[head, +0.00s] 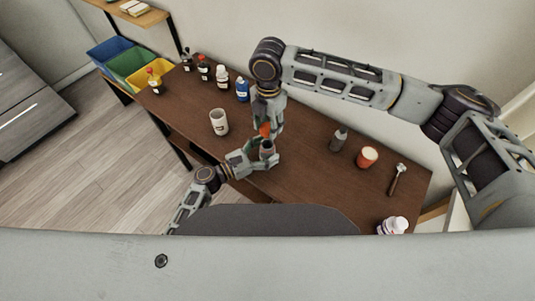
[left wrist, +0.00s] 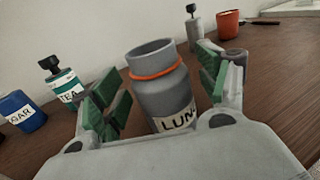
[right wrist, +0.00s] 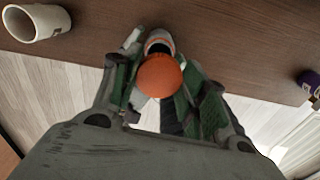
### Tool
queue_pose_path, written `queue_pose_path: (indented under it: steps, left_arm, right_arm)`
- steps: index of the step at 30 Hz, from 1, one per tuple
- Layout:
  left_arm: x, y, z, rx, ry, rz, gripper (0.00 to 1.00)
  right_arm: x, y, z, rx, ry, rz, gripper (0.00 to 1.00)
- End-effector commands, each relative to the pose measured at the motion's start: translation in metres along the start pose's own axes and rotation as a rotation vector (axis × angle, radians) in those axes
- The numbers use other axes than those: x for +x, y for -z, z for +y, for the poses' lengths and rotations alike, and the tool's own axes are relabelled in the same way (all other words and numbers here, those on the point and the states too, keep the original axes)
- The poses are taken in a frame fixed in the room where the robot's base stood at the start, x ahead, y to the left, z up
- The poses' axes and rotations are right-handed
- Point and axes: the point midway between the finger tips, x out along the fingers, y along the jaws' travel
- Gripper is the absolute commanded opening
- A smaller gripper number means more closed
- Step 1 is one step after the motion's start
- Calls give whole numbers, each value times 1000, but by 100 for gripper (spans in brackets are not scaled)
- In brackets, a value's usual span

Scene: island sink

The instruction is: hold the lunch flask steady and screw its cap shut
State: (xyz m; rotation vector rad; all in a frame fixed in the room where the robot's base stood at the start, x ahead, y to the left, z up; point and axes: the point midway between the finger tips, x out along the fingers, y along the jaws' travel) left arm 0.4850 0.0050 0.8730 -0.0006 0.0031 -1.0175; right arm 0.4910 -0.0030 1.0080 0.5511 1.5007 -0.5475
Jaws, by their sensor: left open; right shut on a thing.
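The lunch flask (head: 267,149) is a grey open-mouthed cylinder standing on the brown table. In the left wrist view the flask (left wrist: 163,90) shows an orange ring below its neck and a partly visible "LUN" label. My left gripper (head: 262,157) is open, with its green-padded fingers on either side of the flask and gaps visible. My right gripper (right wrist: 165,85) is shut on the round orange cap (right wrist: 160,75). The cap also shows in the head view (head: 265,129), above the flask and apart from it. In the right wrist view the cap hides part of the flask.
A white mug (head: 219,122) stands left of the flask. A blue jar (head: 242,90) and several bottles line the back edge. A grey bottle (head: 339,139), an orange cup (head: 367,157) and a hammer-like tool (head: 398,178) are to the right. A white jar (head: 392,226) is near the front.

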Motion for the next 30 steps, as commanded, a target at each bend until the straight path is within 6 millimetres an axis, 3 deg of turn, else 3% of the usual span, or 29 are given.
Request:
queue_pose_path:
  steps: [11,27,30]
  left_arm:
    - [3,0,0,0,0,-1,75]
    - [3,0,0,0,0,-1,7]
    - [3,0,0,0,0,-1,6]
  right_arm:
    - [0,0,0,0,0,0,34]
    - [0,0,0,0,0,0,34]
    - [1,0,0,0,0,0,34]
